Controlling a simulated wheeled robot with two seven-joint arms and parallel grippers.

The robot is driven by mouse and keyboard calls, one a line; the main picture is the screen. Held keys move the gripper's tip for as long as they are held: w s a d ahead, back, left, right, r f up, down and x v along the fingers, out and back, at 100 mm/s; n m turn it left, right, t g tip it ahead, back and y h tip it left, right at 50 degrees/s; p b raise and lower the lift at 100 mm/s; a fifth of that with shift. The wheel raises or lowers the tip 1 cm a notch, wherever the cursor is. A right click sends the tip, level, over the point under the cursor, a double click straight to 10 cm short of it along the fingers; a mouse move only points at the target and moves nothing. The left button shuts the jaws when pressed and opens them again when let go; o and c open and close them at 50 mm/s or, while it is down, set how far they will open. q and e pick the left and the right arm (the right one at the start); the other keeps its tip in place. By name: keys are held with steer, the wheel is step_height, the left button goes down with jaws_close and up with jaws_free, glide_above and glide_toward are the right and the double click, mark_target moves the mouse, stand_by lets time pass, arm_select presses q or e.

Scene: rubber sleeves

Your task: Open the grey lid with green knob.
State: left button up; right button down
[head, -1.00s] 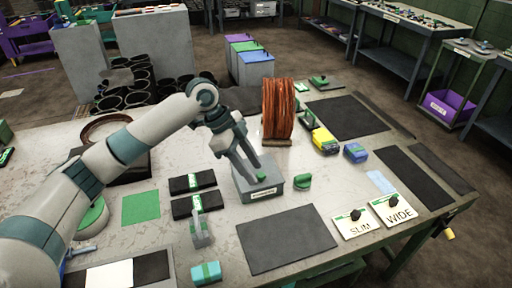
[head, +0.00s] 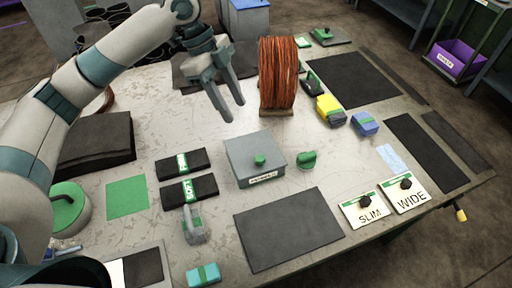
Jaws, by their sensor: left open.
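The grey box with its grey lid (head: 247,148) and green knob (head: 260,160) sits on the middle of the table, with a white label on its front. The lid lies flat on the box. My left gripper (head: 234,112) is open and empty, above and behind the box, with its two fingers pointing down and to the right, apart from the knob. My right gripper is not in view.
A copper wire spool (head: 284,75) stands behind the box. A green piece (head: 307,160) lies to its right, and two black packs (head: 186,165) to its left. A dark mat (head: 287,228) is in front. SLIM (head: 362,210) and WIDE (head: 405,193) signs are at the right.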

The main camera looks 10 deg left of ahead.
arm_select(q)
steer(key=p, duration=0.4)
glide_toward(259, 157)
steer(key=x, duration=0.7)
steer(key=shift+d+f, duration=0.15)
steer(key=shift+f, duration=0.2)
jaws_close()
